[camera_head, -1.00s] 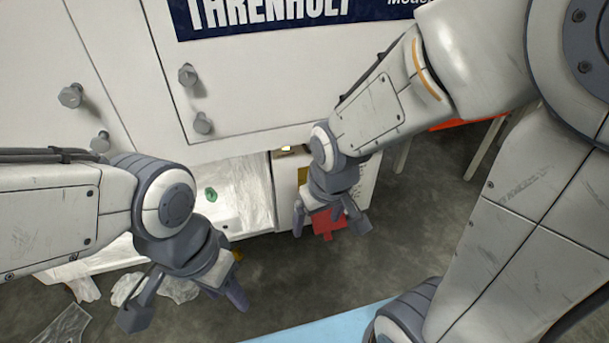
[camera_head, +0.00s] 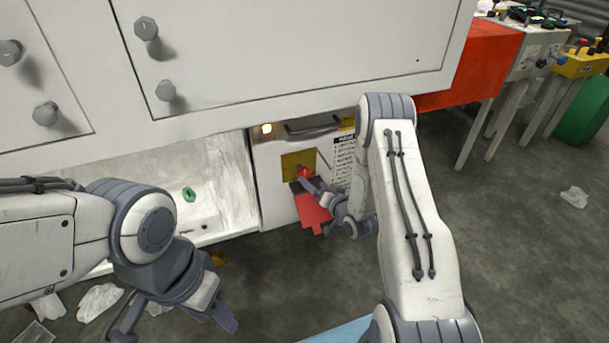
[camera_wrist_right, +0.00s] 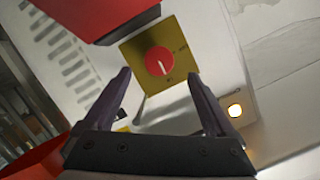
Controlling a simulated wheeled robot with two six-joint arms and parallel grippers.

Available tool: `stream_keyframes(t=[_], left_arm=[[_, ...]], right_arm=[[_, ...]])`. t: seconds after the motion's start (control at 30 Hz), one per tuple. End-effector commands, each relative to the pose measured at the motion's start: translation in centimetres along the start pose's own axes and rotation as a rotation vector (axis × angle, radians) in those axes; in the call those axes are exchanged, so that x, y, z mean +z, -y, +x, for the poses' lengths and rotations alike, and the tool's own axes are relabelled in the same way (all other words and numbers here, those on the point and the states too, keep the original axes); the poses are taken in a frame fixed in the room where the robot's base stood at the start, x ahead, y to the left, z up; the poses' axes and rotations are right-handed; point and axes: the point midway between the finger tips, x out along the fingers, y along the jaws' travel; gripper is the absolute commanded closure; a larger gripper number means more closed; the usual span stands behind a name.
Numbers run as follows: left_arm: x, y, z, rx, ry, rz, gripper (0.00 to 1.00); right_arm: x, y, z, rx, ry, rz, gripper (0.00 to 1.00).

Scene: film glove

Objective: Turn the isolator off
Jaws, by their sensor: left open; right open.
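The isolator is a red round knob (camera_wrist_right: 159,61) with a white pointer line on a yellow plate (camera_wrist_right: 183,46), and it faces my right gripper in the right wrist view. The knob's pointer is near the ON mark side, though the lettering is small. My right gripper (camera_wrist_right: 160,95) is open, its fingers on either side of the knob's line and short of it. In the head view the right gripper (camera_head: 322,192) is beside the yellow plate (camera_head: 297,163) and partly covers the red knob (camera_head: 304,172). My left gripper (camera_head: 180,330) is open and empty, low at the left.
Crumpled plastic lies on the floor.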

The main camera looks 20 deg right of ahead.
Motion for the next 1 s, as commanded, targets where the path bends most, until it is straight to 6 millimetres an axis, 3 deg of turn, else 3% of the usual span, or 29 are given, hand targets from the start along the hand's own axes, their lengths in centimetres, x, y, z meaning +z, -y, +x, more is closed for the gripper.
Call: stream_keyframes(t=[0.1,0.37,0.8,1.0], left_arm=[[0.0,0.0,0.0,0.000,0.000,0.000,0.50],[0.0,0.0,0.3,0.000,0.000,0.000,0.50],[0.2,0.2,3.4,0.000,0.000,0.000,0.50],[0.2,0.3,4.1,0.000,0.000,0.000,0.50]], right_arm=[[1.4,-1.3,-0.8,-0.085,-0.099,0.106,0.10],[2.0,-1.7,-1.5,-0.173,-0.195,0.195,0.10],[0.5,-0.6,5.7,-0.175,-0.198,0.192,0.10],[0.0,-0.3,7.7,-0.172,-0.196,0.194,0.10]])
